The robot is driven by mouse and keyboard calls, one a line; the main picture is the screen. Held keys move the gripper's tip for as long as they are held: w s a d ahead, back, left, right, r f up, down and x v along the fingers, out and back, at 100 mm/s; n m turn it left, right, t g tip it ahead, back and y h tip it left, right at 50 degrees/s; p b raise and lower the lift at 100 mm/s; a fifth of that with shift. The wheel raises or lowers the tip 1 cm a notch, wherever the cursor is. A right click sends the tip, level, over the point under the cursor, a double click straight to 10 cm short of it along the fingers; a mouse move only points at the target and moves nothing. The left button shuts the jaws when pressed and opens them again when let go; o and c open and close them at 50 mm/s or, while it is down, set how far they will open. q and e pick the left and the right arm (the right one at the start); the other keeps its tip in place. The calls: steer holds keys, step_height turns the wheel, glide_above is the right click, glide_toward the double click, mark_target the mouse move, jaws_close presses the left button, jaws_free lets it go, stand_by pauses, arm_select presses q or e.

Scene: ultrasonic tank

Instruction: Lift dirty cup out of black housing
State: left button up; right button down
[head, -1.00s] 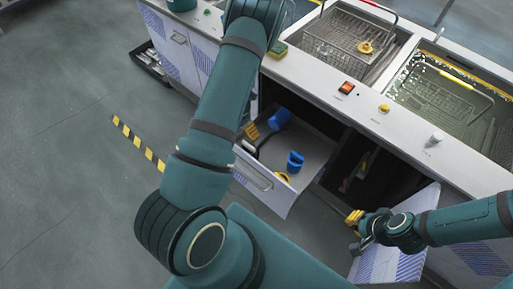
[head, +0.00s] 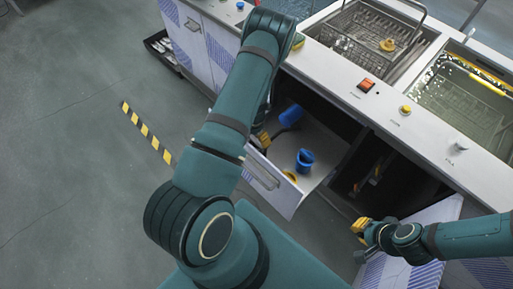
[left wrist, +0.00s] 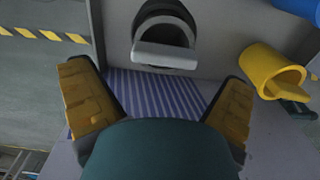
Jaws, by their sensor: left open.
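My left gripper (left wrist: 155,75) is open and empty in the left wrist view, its two yellow-padded fingers wide apart. Ahead of it, at top centre, is a round black housing (left wrist: 150,14) with a pale grey piece (left wrist: 165,55) at its opening. This may be the dirty cup; its shape inside is hidden. In the head view the left gripper (head: 262,138) is over the open drawer (head: 278,197), mostly behind my arm, which hides the housing. My right gripper (head: 361,229) is beside the cabinet door; its finger gap is unclear.
A blue cup (head: 305,160) stands in the drawer and another blue cup (head: 291,116) lies behind it. A yellow cup (left wrist: 270,72) lies right of the housing. The open cabinet door (head: 440,213) is at right.

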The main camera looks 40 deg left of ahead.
mark_target(256, 139)
arm_select(q)
steer(key=f, duration=0.1)
steer(key=f+b, duration=0.1)
steer(key=f, duration=0.3)
steer(key=shift+w+d, duration=0.2)
steer(key=shift+w, duration=0.05)
steer(key=shift+r, duration=0.1)
steer(key=c, duration=1.1)
